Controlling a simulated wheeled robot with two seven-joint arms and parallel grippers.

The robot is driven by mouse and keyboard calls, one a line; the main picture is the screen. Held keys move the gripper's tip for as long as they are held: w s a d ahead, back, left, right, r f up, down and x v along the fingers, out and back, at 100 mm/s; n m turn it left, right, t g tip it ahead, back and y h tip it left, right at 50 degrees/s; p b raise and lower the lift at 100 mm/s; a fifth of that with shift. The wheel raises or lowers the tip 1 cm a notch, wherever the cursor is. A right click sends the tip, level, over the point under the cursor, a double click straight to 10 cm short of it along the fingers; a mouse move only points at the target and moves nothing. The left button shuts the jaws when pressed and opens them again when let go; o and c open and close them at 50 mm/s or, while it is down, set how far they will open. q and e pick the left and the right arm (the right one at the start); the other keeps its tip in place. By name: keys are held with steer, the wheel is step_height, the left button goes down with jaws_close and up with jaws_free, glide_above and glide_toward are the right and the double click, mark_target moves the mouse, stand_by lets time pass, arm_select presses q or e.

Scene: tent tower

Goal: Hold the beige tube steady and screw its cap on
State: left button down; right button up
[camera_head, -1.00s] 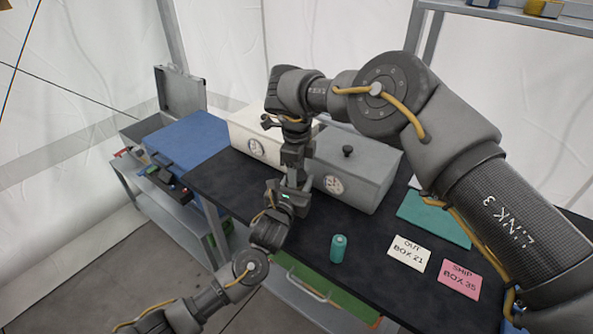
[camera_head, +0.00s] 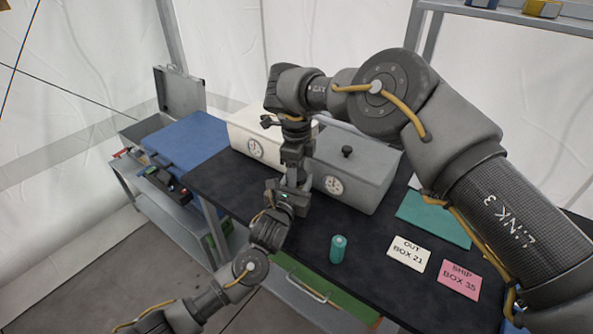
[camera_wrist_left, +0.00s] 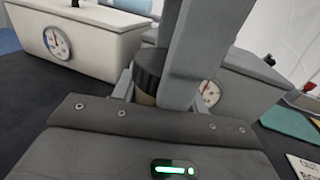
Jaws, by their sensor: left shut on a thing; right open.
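The beige tube (camera_wrist_left: 145,98) stands upright in my left gripper (camera_head: 288,190), over the table. Only a short beige strip shows in the left wrist view; the rest is hidden. A dark ribbed cap (camera_wrist_left: 149,68) sits at its top; I cannot tell how tightly. My left gripper is shut on the tube. My right gripper (camera_head: 296,170) comes down from above and is open, with a grey finger (camera_wrist_left: 197,60) close beside the cap, across its right side. Whether the finger touches the cap is not clear. In the head view, the grippers hide the tube and cap.
A white box (camera_head: 247,135) and a grey lidded box (camera_head: 362,165) with dials stand behind the grippers. A teal cylinder (camera_head: 338,249) stands in front. White (camera_head: 410,253) and pink (camera_head: 459,280) cards and a teal mat (camera_head: 434,217) lie to the right.

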steer(key=r, duration=0.4)
steer(key=shift+s+a, duration=0.15)
steer(key=shift+s, duration=0.1)
steer(key=shift+w, duration=0.1)
steer(key=shift+c, duration=0.4)
steer(key=shift+w+d+r+n, duration=0.1)
steer(key=shift+w+r+n, duration=0.1)
steer(key=shift+r, duration=0.35)
steer(key=shift+w+d+r+n, duration=0.1)
steer(key=shift+w+r, duration=0.1)
steer(key=shift+r, duration=0.35)
steer(key=n, duration=0.1)
steer(key=r+n, duration=0.1)
steer(key=n, duration=0.1)
steer(key=shift+r, duration=0.1)
steer(key=shift+s+r+n, duration=0.1)
steer(key=shift+n, duration=1.1)
steer(key=n, duration=0.3)
steer(key=shift+s+a+n, duration=0.2)
steer(key=shift+s+n, duration=0.05)
steer(key=shift+n, duration=0.15)
steer(key=shift+f, duration=4.05)
